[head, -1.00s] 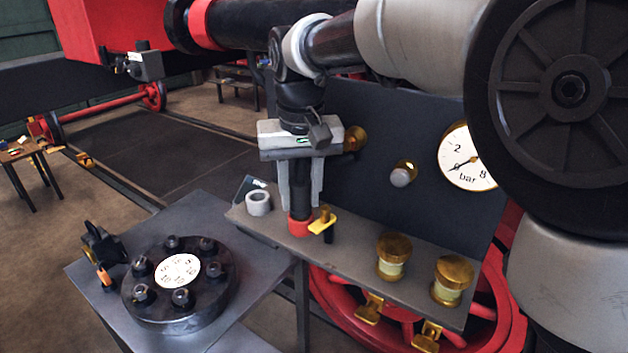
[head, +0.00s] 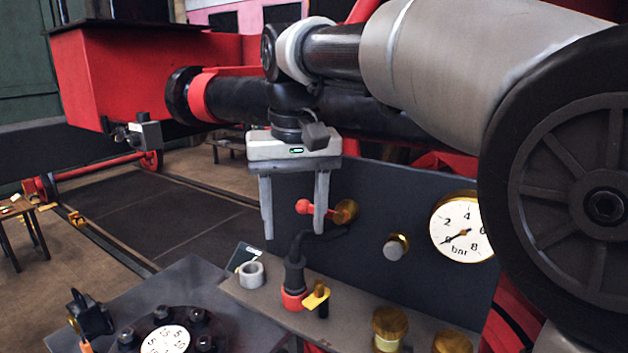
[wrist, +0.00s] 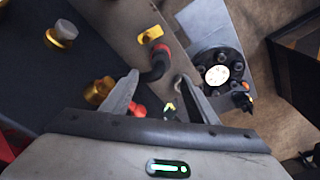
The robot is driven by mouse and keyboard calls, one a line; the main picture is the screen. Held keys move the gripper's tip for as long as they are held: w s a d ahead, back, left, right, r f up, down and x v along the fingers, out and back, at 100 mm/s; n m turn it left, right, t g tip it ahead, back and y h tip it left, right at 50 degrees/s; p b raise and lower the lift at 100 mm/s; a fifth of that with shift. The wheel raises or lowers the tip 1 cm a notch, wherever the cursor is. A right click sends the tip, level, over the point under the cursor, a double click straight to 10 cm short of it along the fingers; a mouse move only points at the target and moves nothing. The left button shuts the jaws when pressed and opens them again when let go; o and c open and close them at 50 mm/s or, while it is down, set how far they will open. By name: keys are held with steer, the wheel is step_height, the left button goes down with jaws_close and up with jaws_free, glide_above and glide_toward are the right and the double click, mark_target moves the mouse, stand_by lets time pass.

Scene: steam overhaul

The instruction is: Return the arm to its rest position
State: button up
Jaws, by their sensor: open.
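My gripper (head: 293,205) hangs from my arm in front of the dark panel, fingers pointing down, spread apart with nothing between them. In the wrist view my gripper (wrist: 160,108) also shows its two fingers apart and empty. Below it, a black bent hose or handle piece (head: 296,262) stands in a red collar (head: 293,299) on the grey shelf. A brass fitting with a red-tipped lever (head: 304,207) sits on the panel, seen between and behind the fingers.
The shelf (head: 345,318) bears a grey ring (head: 251,274), a yellow-handled valve (head: 316,295) and brass caps (head: 390,328). A bolted round flange (head: 128,325) lies on the lower-left table. Open floor lies left.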

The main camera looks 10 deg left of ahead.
step_height(320, 180, up, 6)
steer(key=s+d+m+t, duration=0.1)
steer(key=s+d, duration=0.2)
steer(key=d, duration=0.5)
steer(key=s+d+f+m+t, duration=0.1)
steer(key=s+d+f, duration=0.5)
steer(key=d, duration=0.3)
steer(key=s+d+f+m+t, duration=0.2)
steer(key=s+d+f, duration=0.5)
steer(key=d+f, duration=0.2)
steer(key=shift+d+f+h+p, duration=0.15)
steer(key=shift+d+h+p, duration=0.15)
steer(key=shift+h+p, duration=0.1)
